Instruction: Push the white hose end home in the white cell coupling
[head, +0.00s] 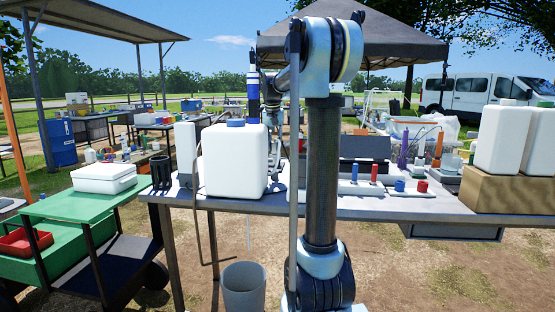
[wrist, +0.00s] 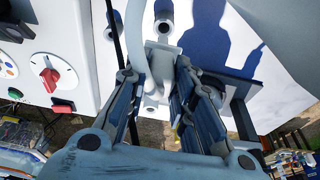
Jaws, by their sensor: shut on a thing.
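In the wrist view my gripper (wrist: 154,72) is shut on a pale white hose end (wrist: 153,88). The white hose (wrist: 135,35) curves up from between the fingers to the top edge. A pale fitting (wrist: 163,55) shows at the fingertips, close to the white face of a unit. I cannot tell whether it is the cell coupling, or how deep the hose end sits. In the head view my arm and a white jerrycan hide most of my gripper and the work spot.
A white panel with a red knob (wrist: 50,76) stands left of the fingers. Round grey ports (wrist: 164,22) are on the white face. The white jerrycan (head: 235,160) stands on the grey table (head: 370,207). A grey bucket (head: 243,290) is on the ground.

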